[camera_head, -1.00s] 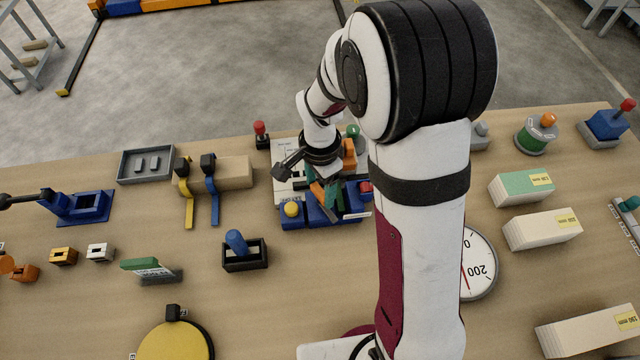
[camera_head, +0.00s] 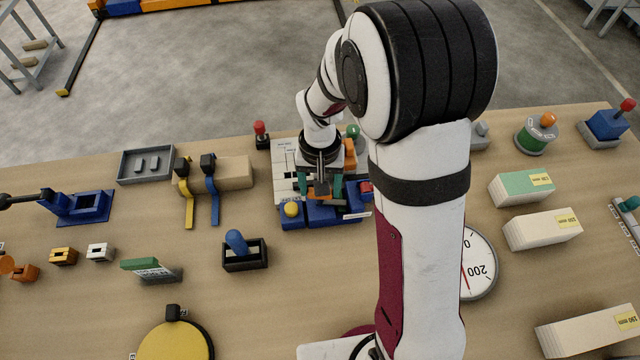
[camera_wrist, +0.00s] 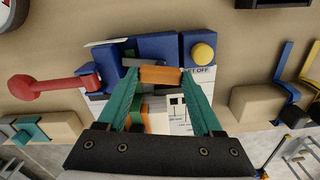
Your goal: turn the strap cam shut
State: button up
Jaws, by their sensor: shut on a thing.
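My gripper (camera_head: 320,187) is over the blue fixture (camera_head: 318,215) near the back middle of the table. Its green fingers (camera_wrist: 162,77) are closed on the two ends of an orange bar (camera_wrist: 160,75), which looks like the cam's handle. The bar lies level across the picture, beside the blue blocks (camera_wrist: 155,48). The cam's body under the bar is mostly hidden by my fingers, so its seat cannot be made out. A yellow knob (camera_wrist: 203,54) stands at one corner of the fixture, and a red lever (camera_wrist: 45,86) sticks out at the other side.
Left of the fixture, a tan block (camera_head: 232,173) carries a yellow strap (camera_head: 188,205) and a blue strap (camera_head: 213,202) with black buckles. A black box with a blue handle (camera_head: 236,241) stands in front. Bare table lies in front of the fixture.

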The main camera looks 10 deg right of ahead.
jog(key=shift+n, duration=1.1)
jog(key=o, duration=1.4)
jog(key=shift+c, duration=0.2)
notch_tip(320, 180, up, 16)
jog(key=s+d+f+m+y, duration=0.1)
jog(key=s+m, duration=0.4)
jog(key=s, duration=1.6)
jog(key=shift+s+f+y, duration=0.35)
jog(key=shift+f+y, duration=0.05)
jog(key=shift+f, duration=0.2)
